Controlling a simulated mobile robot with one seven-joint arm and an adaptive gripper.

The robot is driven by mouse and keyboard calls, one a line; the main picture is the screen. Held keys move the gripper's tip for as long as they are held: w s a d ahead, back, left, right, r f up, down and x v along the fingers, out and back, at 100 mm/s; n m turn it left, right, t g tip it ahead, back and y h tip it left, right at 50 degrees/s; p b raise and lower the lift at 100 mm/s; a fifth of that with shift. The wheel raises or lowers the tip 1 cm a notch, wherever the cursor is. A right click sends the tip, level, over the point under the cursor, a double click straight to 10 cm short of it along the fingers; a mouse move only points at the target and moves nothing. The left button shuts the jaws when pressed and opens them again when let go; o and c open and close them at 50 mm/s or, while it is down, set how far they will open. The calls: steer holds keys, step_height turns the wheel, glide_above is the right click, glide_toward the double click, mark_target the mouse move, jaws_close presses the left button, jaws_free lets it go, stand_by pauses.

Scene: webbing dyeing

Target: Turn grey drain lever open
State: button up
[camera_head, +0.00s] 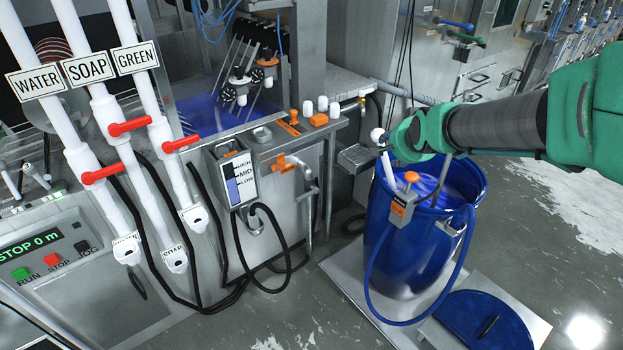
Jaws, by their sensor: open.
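A grey lever-like handle (308,188) sits on the front of the steel tank, right of an orange handle (282,163). It looks like the grey drain lever, with a grey pipe running down below it. At this size I cannot tell its exact angle. My green-and-grey arm reaches in from the right, over the blue drum.
A level gauge (239,178) and black hoses are left of the lever. Red-levered pipes stand at left. Floor between tank and drum is partly free.

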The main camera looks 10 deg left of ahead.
steer(key=w+a+f+m+t+y, duration=0.1)
steer(key=w+a+f, duration=0.4)
steer(key=w+f, duration=0.3)
steer(key=w+a+f+m+t+y, duration=0.1)
steer(key=w+a+f+m, duration=0.1)
steer(key=w+a+f, duration=0.45)
steer(key=w+a+f+m+t, duration=0.1)
steer(key=w+a+f, duration=0.3)
steer(key=w+f, duration=0.6)
steer(key=m+t+y+p, duration=0.1)
steer(key=m+t+y, duration=0.2)
steer(key=m+t, duration=0.15)
glide_toward(307, 195)
steer(key=s, duration=0.5)
steer(key=shift+s+d+f+g+y, duration=0.15)
steer(key=shift+f+g+y, duration=0.1)
steer(key=shift+f, duration=0.15)
steer(key=shift+s+d+f+g+y, duration=0.1)
steer(key=shift+d+f+g+y, duration=0.1)
steer(key=shift+f, duration=0.15)
steer(key=b+x, duration=0.3)
steer(key=x, duration=1)
steer(key=shift+w+a, duration=0.15)
steer(key=shift+w, duration=0.25)
